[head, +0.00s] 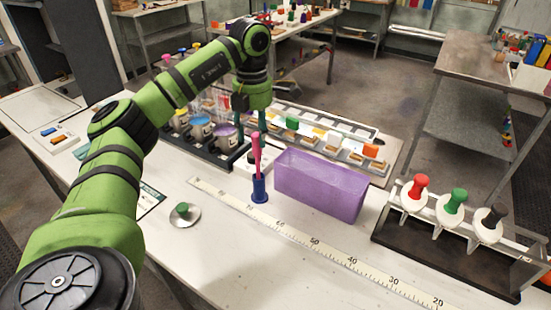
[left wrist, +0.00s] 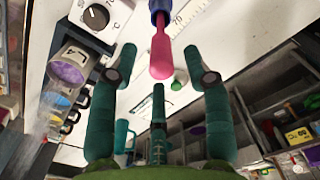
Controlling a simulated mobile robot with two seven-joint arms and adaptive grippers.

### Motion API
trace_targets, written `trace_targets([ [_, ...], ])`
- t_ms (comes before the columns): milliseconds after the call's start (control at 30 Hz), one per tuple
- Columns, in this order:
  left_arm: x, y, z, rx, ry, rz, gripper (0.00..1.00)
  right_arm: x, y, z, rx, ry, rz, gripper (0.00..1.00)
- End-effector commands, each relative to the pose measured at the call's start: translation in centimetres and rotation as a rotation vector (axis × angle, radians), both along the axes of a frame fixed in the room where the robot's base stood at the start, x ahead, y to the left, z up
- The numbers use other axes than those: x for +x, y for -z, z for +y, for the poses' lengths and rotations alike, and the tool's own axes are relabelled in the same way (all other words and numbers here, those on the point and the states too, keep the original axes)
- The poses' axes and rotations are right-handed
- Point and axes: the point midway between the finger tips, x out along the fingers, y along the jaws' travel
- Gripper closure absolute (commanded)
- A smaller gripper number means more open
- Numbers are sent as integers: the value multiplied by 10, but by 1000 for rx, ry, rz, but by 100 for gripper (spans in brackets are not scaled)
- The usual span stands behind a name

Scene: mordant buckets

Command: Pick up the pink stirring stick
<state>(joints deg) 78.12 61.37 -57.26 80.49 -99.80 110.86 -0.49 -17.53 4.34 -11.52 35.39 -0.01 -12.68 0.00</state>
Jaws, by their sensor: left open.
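The pink stirring stick (head: 257,152) stands upright in a small blue holder (head: 260,190) on the white bench, left of the purple bin. My left gripper (head: 248,137) is above and beside the stick's top, with its teal fingers pointing down. In the left wrist view the stick's rounded pink end (left wrist: 160,55) shows in the gap between the spread fingertips, with clear space on both sides. The blue holder (left wrist: 161,5) is at the top edge of that view. The left gripper is open and empty. My right gripper is not in view.
A purple bin (head: 320,186) stands close right of the holder. A measuring strip (head: 315,243) lies in front. Jars of dye (head: 201,129) stand behind left, a compartment tray (head: 330,138) behind. A rack (head: 450,245) with coloured-handled tools is at right. A green-knobbed lid (head: 184,214) lies at left.

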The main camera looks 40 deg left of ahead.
Motion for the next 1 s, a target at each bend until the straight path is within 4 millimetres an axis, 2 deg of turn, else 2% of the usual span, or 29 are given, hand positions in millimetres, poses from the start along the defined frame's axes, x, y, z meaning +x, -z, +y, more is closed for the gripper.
trace_targets([
  [167, -1, 19, -2, 1, 0, 7, 51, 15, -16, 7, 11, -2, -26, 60],
  [267, -1, 35, -4, 2, -1, 6, 51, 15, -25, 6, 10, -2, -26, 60],
  [400, 0, 52, -3, 2, -2, 3, 51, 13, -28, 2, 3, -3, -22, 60],
  [667, 0, 57, -4, 1, -2, -1, 51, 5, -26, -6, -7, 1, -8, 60],
  [700, 1, 57, -4, 1, -2, -1, 59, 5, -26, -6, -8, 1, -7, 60],
  [767, 0, 57, -4, 1, -2, -1, 83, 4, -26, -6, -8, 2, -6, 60],
  [800, 0, 57, -4, 1, -2, 0, 98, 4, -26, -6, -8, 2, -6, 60],
  [1000, 0, 57, -4, 1, -1, 0, 100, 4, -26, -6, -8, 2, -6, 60],
])
